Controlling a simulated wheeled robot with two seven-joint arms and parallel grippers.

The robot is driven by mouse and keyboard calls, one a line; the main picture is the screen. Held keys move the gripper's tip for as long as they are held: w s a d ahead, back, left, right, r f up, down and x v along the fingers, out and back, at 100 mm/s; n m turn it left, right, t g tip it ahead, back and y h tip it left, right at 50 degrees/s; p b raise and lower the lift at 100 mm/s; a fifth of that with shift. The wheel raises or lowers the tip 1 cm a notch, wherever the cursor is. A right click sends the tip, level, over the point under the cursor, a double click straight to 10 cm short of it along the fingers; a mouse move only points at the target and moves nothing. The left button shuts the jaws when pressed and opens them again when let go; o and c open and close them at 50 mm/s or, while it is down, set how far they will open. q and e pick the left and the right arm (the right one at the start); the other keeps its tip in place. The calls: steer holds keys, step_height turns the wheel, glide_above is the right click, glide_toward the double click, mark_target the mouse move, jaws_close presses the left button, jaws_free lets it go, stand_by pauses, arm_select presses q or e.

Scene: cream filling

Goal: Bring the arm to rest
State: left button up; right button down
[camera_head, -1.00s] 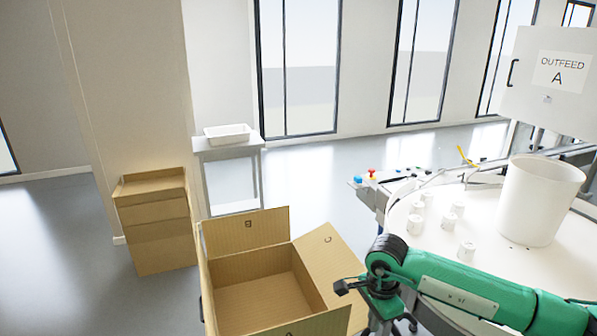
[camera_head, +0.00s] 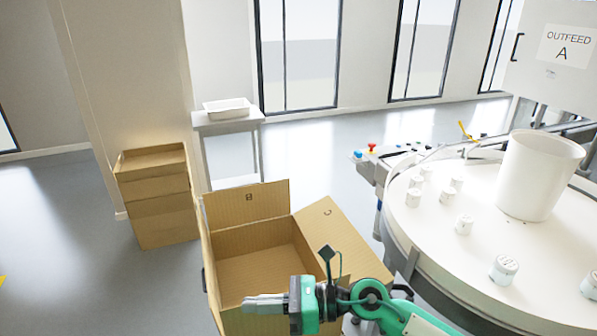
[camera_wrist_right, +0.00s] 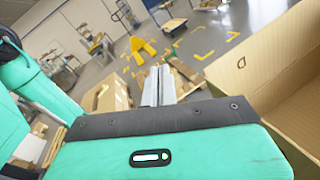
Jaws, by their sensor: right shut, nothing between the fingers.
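My right arm, green and black, comes in from the lower right in the head view. Its right gripper (camera_head: 246,301) points left, shut and empty, in front of or over the near side of the open cardboard box (camera_head: 222,263). The shut fingers also show in the right wrist view (camera_wrist_right: 159,72), with nothing between them. A wall of the box (camera_wrist_right: 262,65) shows at the right of that view. My left gripper is not in view.
A round white table (camera_head: 455,262) at the right carries several small white jars (camera_head: 504,269) and a white bucket (camera_head: 540,175). Stacked cartons (camera_head: 158,205) stand at the left. A grey stand (camera_head: 228,124) holds a white tray (camera_head: 228,108). Open floor lies at the far left.

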steer(key=w+d+r+m+t+y, duration=0.35)
steer(key=r+m+t, duration=0.35)
steer(key=m+t, duration=0.45)
steer(key=w+d+f+m+t+h, duration=0.3)
steer(key=d+m+t+h, duration=0.7)
steer(key=m, duration=0.8)
steer(key=s+d+f+m+g+h, duration=0.4)
steer(key=d+f+m+g+h, duration=0.3)
steer(key=d+f+m+h, duration=0.55)
steer(key=s+d+f+m+g+y, duration=0.1)
steer(key=s+d+f+m+g, duration=0.15)
steer(key=s+f+g, duration=0.55)
steer(key=s+d+f+m+g+y, duration=0.15)
steer(key=s+f+m+g, duration=0.35)
steer(key=s, duration=0.8)
step_height(320, 180, down, 32)
steer(key=n+t, duration=0.1)
steer(key=s+d+f+g, duration=0.1)
steer(key=s+d+f, duration=0.2)
steer(key=s+f, duration=1.6)
steer(key=shift+s+d+f+h, duration=0.15)
steer(key=shift+s+f+h, duration=0.15)
steer(key=shift+f+h, duration=0.15)
